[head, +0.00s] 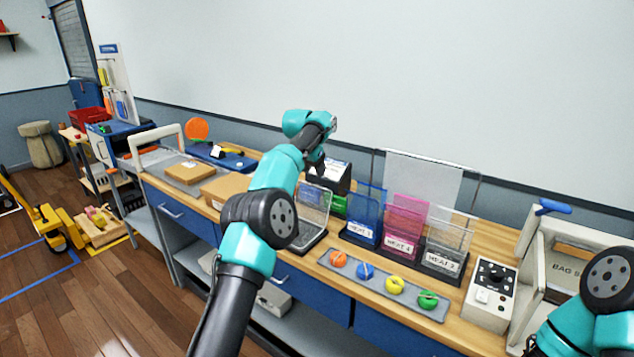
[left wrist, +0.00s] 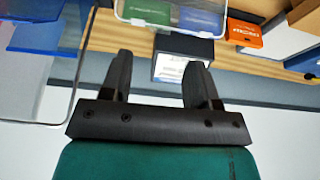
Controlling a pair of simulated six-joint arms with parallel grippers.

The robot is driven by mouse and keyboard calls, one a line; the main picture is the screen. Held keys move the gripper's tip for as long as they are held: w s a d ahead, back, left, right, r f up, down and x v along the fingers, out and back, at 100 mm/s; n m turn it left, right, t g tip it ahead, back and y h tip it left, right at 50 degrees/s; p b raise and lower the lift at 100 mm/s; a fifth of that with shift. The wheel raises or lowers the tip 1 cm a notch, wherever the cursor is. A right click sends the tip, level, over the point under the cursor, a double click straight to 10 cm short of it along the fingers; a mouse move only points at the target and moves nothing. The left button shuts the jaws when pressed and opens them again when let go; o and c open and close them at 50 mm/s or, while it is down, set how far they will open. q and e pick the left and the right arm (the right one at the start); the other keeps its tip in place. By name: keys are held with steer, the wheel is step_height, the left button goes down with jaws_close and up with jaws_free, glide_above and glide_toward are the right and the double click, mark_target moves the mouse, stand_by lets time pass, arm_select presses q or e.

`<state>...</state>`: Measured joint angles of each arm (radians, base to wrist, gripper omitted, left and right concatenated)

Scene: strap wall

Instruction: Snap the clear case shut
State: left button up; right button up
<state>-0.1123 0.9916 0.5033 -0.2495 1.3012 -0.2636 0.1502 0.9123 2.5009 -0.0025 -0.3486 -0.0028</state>
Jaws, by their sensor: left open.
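The clear case (head: 313,206) stands on the wooden bench, with its transparent lid raised and its dark base (head: 308,238) toward the front edge. My left gripper (head: 319,168) is open and empty, above and behind the case, apart from it. Its two dark fingers (left wrist: 160,62) show spread in the left wrist view. A clear-walled box (left wrist: 172,24) with a green and a blue block shows at the top there; I cannot tell whether it is the same case. My right arm shows at the lower right of the head view, but its gripper is out of frame.
Blue, pink and grey labelled holders (head: 405,222) stand right of the case. A dark box with a white label (head: 334,170) is behind the case. Cardboard boxes (head: 226,190) lie to its left.

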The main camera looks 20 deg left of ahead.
arm_select(q)
steer(key=shift+x, duration=3.2)
steer(key=shift+c, duration=0.4)
jaws_close()
